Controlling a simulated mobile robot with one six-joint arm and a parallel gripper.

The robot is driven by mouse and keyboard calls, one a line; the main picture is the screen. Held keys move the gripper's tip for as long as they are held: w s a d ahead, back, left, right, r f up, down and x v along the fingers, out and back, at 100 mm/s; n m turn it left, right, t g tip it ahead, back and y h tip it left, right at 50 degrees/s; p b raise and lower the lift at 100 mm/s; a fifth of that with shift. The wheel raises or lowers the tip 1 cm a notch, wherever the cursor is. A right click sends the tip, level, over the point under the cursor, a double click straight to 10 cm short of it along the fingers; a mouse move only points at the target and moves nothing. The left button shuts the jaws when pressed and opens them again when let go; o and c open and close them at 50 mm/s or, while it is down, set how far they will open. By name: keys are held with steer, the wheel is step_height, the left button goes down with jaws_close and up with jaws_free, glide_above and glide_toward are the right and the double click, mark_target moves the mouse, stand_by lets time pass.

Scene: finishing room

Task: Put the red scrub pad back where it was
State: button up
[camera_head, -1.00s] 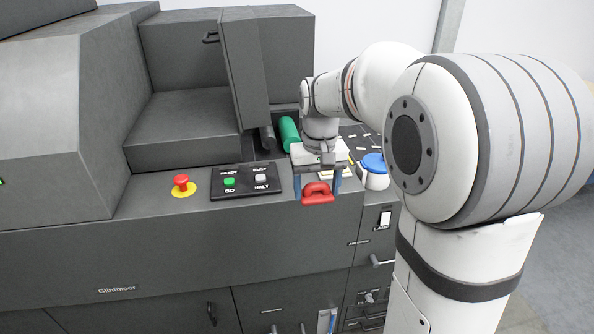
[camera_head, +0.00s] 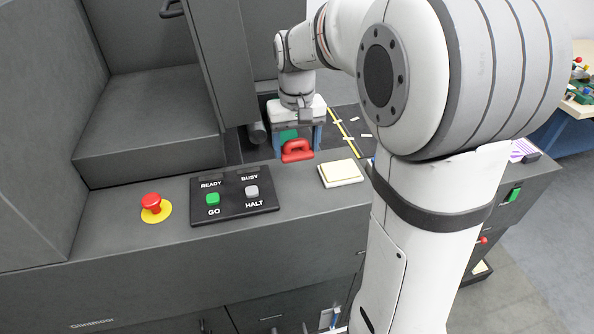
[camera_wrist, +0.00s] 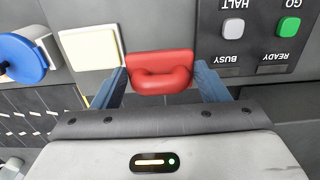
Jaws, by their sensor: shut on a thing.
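The red scrub pad (camera_head: 297,150), with a loop handle on top, is held between the blue fingers of my gripper (camera_head: 297,140). In the wrist view the red pad (camera_wrist: 160,72) sits between the two blue fingertips (camera_wrist: 160,85). My gripper is shut on it and points down over the machine's top, behind the front ledge. I cannot tell for certain whether the pad touches the surface beneath. A pale yellow-white block (camera_head: 341,173) lies on the ledge to the right of the pad; it also shows in the wrist view (camera_wrist: 90,47).
A red stop button (camera_head: 151,202) is farther left. A dark upright housing (camera_head: 225,60) stands close left of my gripper.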

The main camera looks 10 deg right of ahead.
mark_target(297, 184)
step_height(297, 184, down, 8)
steer(key=shift+s+f+p, duration=0.1)
steer(key=shift+f+p, duration=0.15)
steer(key=shift+p, duration=0.2)
steer(key=o, duration=0.5)
steer(key=shift+f, duration=0.2)
steer(key=shift+o, duration=0.9)
steer(key=shift+r, duration=0.1)
